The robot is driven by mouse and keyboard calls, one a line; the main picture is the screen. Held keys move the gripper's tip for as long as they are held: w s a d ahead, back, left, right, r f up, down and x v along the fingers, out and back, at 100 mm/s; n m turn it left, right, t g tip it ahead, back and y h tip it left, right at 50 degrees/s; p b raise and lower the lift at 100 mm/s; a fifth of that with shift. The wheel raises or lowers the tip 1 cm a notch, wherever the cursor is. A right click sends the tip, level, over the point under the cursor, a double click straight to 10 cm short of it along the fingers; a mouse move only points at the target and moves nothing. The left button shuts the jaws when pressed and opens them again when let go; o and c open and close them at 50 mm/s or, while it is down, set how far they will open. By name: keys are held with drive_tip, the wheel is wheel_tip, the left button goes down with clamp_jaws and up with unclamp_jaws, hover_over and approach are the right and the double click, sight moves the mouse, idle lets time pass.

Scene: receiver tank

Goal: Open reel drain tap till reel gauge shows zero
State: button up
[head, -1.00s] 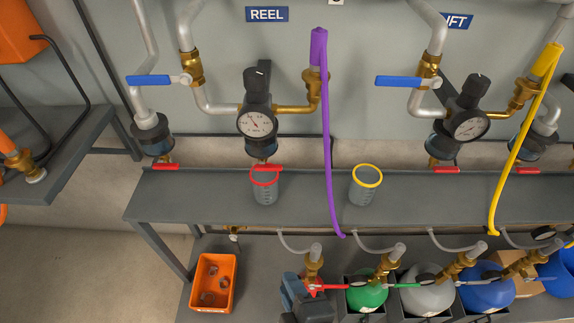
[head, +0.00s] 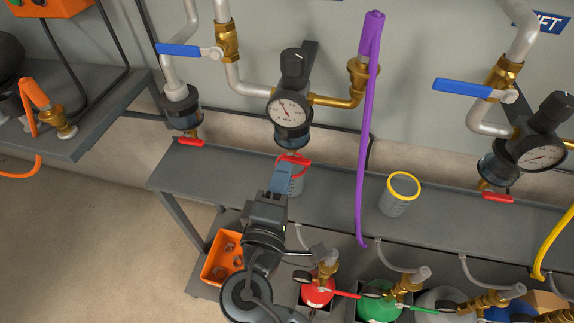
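The reel gauge (head: 289,113) is a round white dial on the black regulator; its needle seems to point to the upper left, and its figures are too small to read. Under the regulator's bowl is the reel drain tap (head: 293,159) with a red handle, partly hidden by my gripper. A clear cup with a red rim (head: 297,185) stands on the shelf below it, also partly covered. My gripper (head: 285,168) reaches up from below, its blue-grey fingers at or just in front of the tap and cup rim. I cannot tell whether it touches them or is open.
Another red tap (head: 191,142) hangs to the left, under a blue valve lever (head: 180,50). A purple hose (head: 367,130) hangs to the right. A yellow-rimmed cup (head: 400,194) stands on the shelf (head: 335,205). An orange bin (head: 217,259) and gas cylinders are below.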

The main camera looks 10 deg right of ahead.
sight(296, 160)
drive_tip(key=shift+x, duration=1.3)
drive_tip(key=shift+c, duration=0.4)
clamp_jaws()
